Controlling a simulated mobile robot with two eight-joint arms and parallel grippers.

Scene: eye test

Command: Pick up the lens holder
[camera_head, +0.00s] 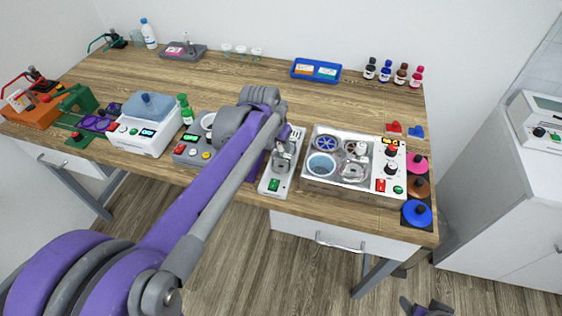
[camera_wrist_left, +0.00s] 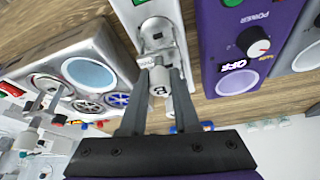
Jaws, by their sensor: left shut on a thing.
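My left gripper (camera_wrist_left: 158,82) is shut on a small grey piece with a dark mark, which I take for the lens holder (camera_wrist_left: 159,90). The piece sits between the fingertips at the white stand device (camera_wrist_left: 160,20) with the green button; I cannot tell whether it still touches the device. In the head view my left arm reaches over the table to this white device (camera_head: 274,184), and the fingers are largely hidden.
Right of the device stands a metal basin unit (camera_head: 318,185) with round cups. A purple box (camera_wrist_left: 235,75) with a knob is close on the other side. Coloured lidded discs (camera_head: 417,213) lie at the right edge. A blue tray (camera_head: 316,70) stands behind, with bare wood around.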

